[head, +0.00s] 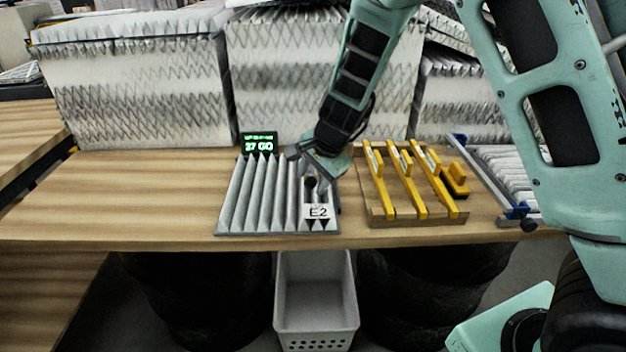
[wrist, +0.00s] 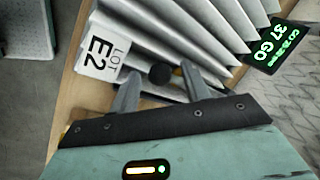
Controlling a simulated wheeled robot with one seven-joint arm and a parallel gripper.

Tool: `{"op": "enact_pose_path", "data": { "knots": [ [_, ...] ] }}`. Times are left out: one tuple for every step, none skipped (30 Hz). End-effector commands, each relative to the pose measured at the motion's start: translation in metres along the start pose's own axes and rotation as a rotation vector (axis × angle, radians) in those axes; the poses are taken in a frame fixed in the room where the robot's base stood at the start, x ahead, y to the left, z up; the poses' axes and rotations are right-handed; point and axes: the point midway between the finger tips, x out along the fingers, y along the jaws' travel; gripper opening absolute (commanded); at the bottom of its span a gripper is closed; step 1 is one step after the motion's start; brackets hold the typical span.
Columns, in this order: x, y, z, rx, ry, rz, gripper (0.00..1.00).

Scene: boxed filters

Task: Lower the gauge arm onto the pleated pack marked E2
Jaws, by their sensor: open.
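The pleated pack (head: 255,200) is grey and white and lies flat near the table's front edge. Its white E2 label (head: 319,212) is at the front right corner and reads LOT E2 in the wrist view (wrist: 102,53). A black round knob (head: 311,182), seemingly the gauge arm's, stands over the pack's right part. The rest of the gauge arm is mostly hidden by my gripper. My gripper (head: 312,166) is low over the pack. In the wrist view its open fingers (wrist: 160,78) stand either side of the knob (wrist: 159,74), with gaps visible.
A small display (head: 260,143) with green digits reading 37 GO stands behind the pack. A wooden board (head: 420,220) with yellow clamps (head: 405,180) is to the right. Tall pleated filters (head: 135,95) line the back. A white bin (head: 316,300) is below the edge. The table's left is clear.

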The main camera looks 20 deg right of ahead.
Motion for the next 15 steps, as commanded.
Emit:
{"op": "enact_pose_path", "data": {
  "knots": [
    [0.0020, -0.0001, -0.0003, 0.001, 0.000, 0.000, 0.47],
    [0.0025, -0.0002, -0.0004, 0.001, 0.000, -0.001, 0.47],
    [0.0029, -0.0003, -0.0004, 0.001, 0.000, -0.001, 0.47],
    [0.0030, -0.0003, -0.0004, 0.001, 0.000, -0.001, 0.47],
    [0.0030, -0.0004, -0.0003, 0.001, 0.000, -0.001, 0.47],
    [0.0029, -0.0003, -0.0003, 0.001, 0.000, -0.001, 0.47],
    [0.0029, -0.0003, -0.0003, 0.001, 0.000, -0.001, 0.47],
    [0.0028, -0.0003, -0.0003, 0.001, 0.000, -0.001, 0.47],
    [0.0028, -0.0003, -0.0003, 0.001, 0.000, -0.001, 0.47],
    [0.0028, -0.0002, -0.0003, 0.001, 0.000, -0.001, 0.44],
    [0.0028, -0.0002, -0.0002, 0.001, 0.000, -0.001, 0.36],
    [0.0028, -0.0002, -0.0002, 0.001, 0.000, -0.001, 0.25],
    [0.0027, -0.0002, -0.0002, 0.001, 0.000, -0.001, 0.16],
    [0.0027, -0.0001, -0.0002, 0.001, 0.000, 0.000, 0.08],
    [0.0027, 0.0000, -0.0002, 0.001, 0.000, 0.000, 0.00]
  ]
}}
